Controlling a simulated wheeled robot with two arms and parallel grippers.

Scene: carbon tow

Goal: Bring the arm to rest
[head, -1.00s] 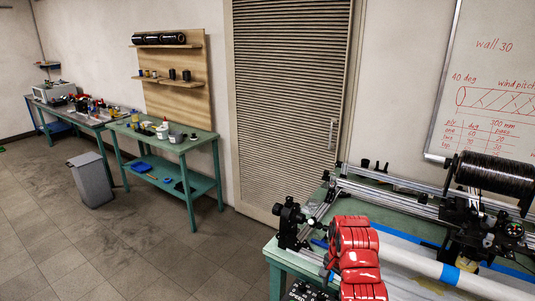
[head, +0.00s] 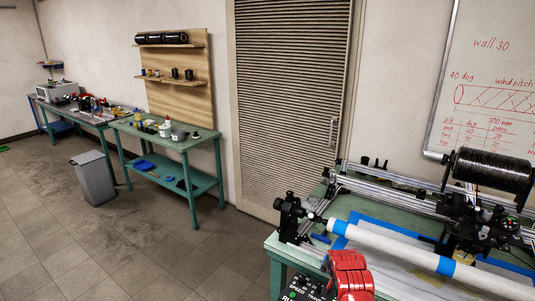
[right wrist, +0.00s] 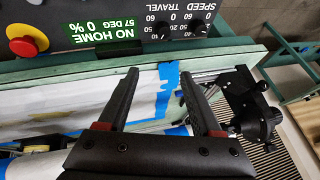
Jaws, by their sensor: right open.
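My right gripper (right wrist: 158,72) is open in the right wrist view. Nothing is held between its two black fingers. White sheet (right wrist: 90,102) and blue tape on the bench show beyond them. In the head view, only a red part of my arm (head: 350,277) shows at the bottom edge, in front of the winding machine's bench; its gripper is out of that picture. My left gripper is in neither current view.
The winding machine carries a white tube (head: 400,252) with blue tape and a black tow spool (head: 490,172). A control panel (right wrist: 130,22) with a red stop button (right wrist: 24,45) is close to the fingers. Open floor (head: 140,240) lies left.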

